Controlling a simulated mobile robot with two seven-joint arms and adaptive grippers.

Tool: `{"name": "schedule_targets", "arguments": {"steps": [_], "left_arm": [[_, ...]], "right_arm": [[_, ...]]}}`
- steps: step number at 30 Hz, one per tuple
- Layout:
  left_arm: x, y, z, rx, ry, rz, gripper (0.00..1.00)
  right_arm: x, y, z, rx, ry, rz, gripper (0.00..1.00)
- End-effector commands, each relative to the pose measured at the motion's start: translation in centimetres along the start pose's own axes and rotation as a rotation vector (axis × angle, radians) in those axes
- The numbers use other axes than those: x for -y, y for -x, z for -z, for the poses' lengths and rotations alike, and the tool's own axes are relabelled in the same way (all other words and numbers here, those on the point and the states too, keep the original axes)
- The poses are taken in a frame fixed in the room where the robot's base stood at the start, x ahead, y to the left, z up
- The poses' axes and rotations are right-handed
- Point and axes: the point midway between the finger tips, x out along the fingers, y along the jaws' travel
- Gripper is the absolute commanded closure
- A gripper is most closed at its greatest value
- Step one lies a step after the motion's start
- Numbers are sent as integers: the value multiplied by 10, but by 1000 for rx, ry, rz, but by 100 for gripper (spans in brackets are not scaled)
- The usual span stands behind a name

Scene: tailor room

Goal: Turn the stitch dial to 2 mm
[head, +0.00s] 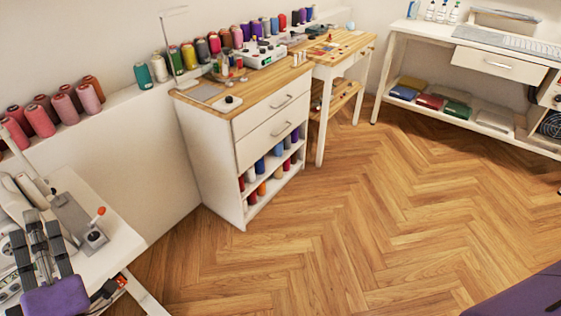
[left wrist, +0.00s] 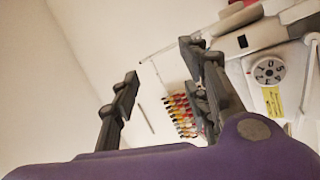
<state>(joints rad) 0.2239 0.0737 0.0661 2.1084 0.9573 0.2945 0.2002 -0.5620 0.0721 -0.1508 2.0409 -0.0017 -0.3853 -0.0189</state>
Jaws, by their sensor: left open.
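The stitch dial (left wrist: 268,70) shows in the left wrist view as a round white dial with dark marks, on a white machine body at the right. A yellow label (left wrist: 272,100) is just below it. The dial's setting is too small to read. My left gripper (left wrist: 160,62) is open with nothing between its fingers, and the dial is to the right of both fingers, apart from them. In the head view the left gripper (head: 37,236) is over the white sewing machine (head: 20,195) at the lower left. My right gripper is not in view.
A grey box with an orange-tipped lever (head: 92,236) is right of the gripper on the white table (head: 125,245). Thread spools (head: 62,108) line the wall ledge. A drawer cabinet (head: 235,140) stands beyond. The wooden floor (head: 350,220) is clear.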

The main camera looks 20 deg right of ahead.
Motion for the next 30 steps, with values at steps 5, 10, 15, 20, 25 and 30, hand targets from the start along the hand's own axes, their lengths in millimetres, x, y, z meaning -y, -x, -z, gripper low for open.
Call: {"name": "schedule_targets", "arguments": {"steps": [5, 10, 15, 20, 25, 30], "left_arm": [[28, 4, 26, -154, 677, 85, 58], [71, 16, 34, -348, 1276, 188, 58], [106, 32, 32, -540, 1676, 245, 58], [111, 31, 34, -582, 1764, 224, 58], [120, 11, 38, -579, 1765, 222, 58], [134, -13, 42, -578, 1764, 222, 58]], "right_arm": [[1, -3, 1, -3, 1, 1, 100], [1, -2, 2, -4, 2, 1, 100], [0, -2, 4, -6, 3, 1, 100], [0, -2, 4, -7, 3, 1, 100], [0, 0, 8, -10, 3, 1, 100], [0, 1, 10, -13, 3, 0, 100]]}}
